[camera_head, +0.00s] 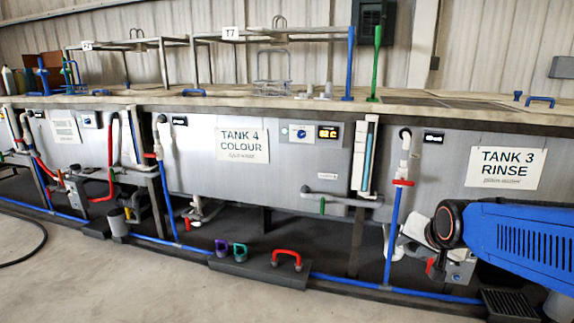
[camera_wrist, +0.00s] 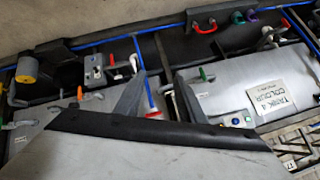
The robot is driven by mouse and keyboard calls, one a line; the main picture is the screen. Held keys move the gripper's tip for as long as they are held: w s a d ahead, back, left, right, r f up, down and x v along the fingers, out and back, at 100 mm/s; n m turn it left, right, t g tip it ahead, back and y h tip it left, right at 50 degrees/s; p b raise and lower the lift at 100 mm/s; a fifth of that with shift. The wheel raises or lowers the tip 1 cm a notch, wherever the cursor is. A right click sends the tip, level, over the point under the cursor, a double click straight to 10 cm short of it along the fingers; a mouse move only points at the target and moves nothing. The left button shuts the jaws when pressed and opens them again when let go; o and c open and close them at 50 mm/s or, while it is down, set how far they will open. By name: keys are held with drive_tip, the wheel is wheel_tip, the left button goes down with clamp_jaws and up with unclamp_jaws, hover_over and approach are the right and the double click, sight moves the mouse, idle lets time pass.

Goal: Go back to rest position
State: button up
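My gripper (camera_wrist: 160,96) shows in the wrist view as two grey fingers standing well apart, with nothing held between them. Behind them are the tank fronts and the floor-level pipes, seen at a turned angle. In the head view my blue arm (camera_head: 520,245) reaches in from the right edge, in front of the Tank 3 front (camera_head: 460,165). My gripper's fingertips cannot be made out clearly in that view.
The Tank 4 front (camera_head: 185,165) stands left of Tank 3, with pipes and valves between them. A black ledge (camera_head: 240,270) on the floor bears purple, teal and red handles. A wire rack (camera_head: 272,72) stands on the tank top. The concrete floor (camera_head: 120,285) in front is mostly clear.

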drive_tip(key=s+a+f+n+g, duration=0.1)
drive_tip(key=s+n+g, duration=0.1)
drive_tip(key=s, duration=0.9)
drive_tip(key=s+a+f+n+g, duration=0.2)
drive_tip(key=s+n, duration=0.2)
drive_tip(key=s, duration=0.7)
drive_tip(key=shift+s+a+f+y, duration=0.15)
drive_tip(key=shift+f+y, duration=0.05)
drive_tip(key=shift+y, duration=0.1)
